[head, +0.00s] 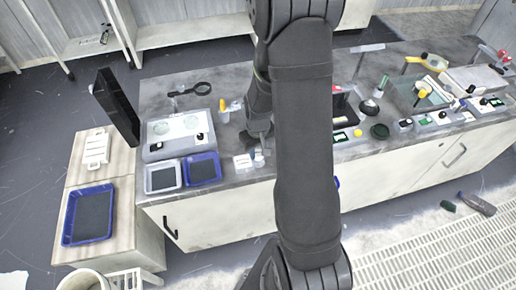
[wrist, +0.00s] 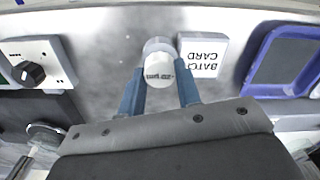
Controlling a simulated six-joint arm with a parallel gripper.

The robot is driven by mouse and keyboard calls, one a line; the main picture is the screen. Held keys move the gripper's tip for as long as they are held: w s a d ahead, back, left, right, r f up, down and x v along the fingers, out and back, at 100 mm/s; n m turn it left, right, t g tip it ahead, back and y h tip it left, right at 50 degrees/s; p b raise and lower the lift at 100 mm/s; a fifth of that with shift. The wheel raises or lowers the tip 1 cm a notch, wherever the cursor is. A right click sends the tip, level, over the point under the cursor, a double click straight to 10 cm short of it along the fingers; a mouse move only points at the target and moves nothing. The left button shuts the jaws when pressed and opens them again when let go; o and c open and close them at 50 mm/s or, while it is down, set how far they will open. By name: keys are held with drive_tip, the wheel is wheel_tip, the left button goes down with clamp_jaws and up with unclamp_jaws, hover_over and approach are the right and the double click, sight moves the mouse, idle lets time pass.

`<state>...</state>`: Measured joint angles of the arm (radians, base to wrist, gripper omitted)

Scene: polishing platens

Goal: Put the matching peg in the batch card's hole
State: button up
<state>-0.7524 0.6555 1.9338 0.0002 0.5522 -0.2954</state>
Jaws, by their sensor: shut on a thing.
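The batch card (wrist: 201,54) is a small white block with dark lettering, upside down in the wrist view. It lies on the grey bench top, just right of my gripper (wrist: 160,82). It also shows in the head view (head: 242,161). My gripper's blue fingers are shut on a white round peg (wrist: 160,71) with small dark print on its end. A pale round shape (wrist: 157,45) shows just beyond the peg; I cannot tell whether it is part of it. No hole is clear in the card. In the head view my arm hides much of this spot.
A blue-rimmed tray (wrist: 249,75) lies right of the card in the wrist view. A grey box with a black knob (wrist: 30,72) stands at the left. In the head view, the plate unit (head: 160,150) stands behind two shallow trays, with a black upright panel (head: 117,108) farther left.

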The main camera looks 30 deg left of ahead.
sight(258, 153)
drive_tip(key=shift+f, duration=0.35)
drive_tip(key=o, duration=1)
drive_tip(key=shift+o, duration=0.2)
wheel_tip(258, 153, up, 17)
drive_tip(key=shift+r, duration=0.2)
wheel_tip(258, 153, down, 18)
drive_tip(key=shift+r, duration=0.25)
idle(0.5)
